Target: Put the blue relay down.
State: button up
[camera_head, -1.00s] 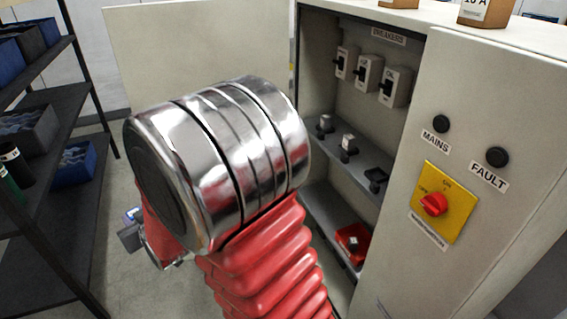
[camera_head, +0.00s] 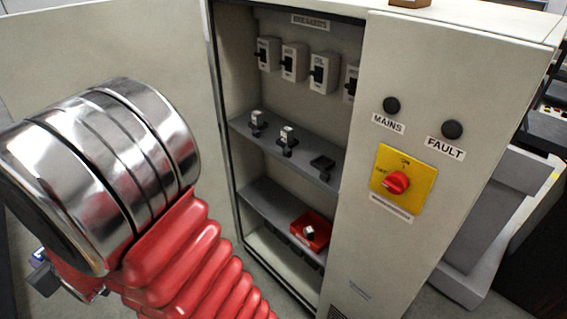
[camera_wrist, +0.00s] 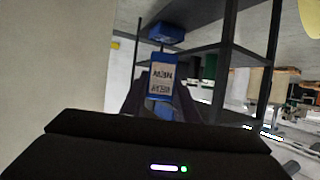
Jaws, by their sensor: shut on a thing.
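The blue relay (camera_wrist: 162,63) with a pale printed label is between the fingers of my gripper (camera_wrist: 161,98) in the wrist view. My gripper is shut on it, in the air. In the head view my gripper (camera_head: 42,272) is at the lower left, partly hidden behind my arm, with a small bit of blue at its tip. It is left of the open cabinet (camera_head: 222,150), outside it. The grey shelf (camera_head: 240,126) in the cabinet bears two pale-topped relays (camera_head: 257,119) (camera_head: 287,136) in sockets and an empty black socket (camera_head: 322,164).
A red tray (camera_head: 322,222) with a small relay in it stands on the lower shelf. Breakers (camera_head: 295,62) line the cabinet's back wall. The right panel carries a red knob (camera_head: 396,183). A dark rack (camera_wrist: 232,60) with a blue bin (camera_wrist: 166,32) shows in the wrist view.

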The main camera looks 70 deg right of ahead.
jog(key=d+r+m+g+h, duration=0.1)
jog(key=d+r+m+h, duration=0.15)
jog(key=d, duration=0.85)
jog(key=d+r+m+g+h, duration=0.1)
jog(key=d+r+m+h, duration=0.2)
jog(key=d, duration=0.8)
jog(key=s+d+r+m+g+h, duration=0.1)
jog(key=s+d+m+g+h, duration=0.3)
jog(key=d, duration=0.6)
jog(key=s+d+r+m+h, duration=0.2)
jog(key=s+d, duration=0.4)
jog(key=d, duration=0.5)
jog(key=s+d+r+m+g+h, duration=0.2)
jog(key=s+d+m+g, duration=0.45)
jog(key=s+d, duration=1)
jog(key=s+d+m+g, duration=0.2)
jog(key=s+g, duration=0.1)
jog(key=s, duration=0.7)
jog(key=s+d+m+g+y, duration=0.1)
jog(key=s+d+m+g, duration=0.1)
jog(key=s, duration=0.9)
jog(key=shift+d+m+g, duration=0.3)
jog(key=shift+m+g, duration=0.1)
jog(key=shift+g, duration=0.45)
jog(key=shift+f, duration=3.1)
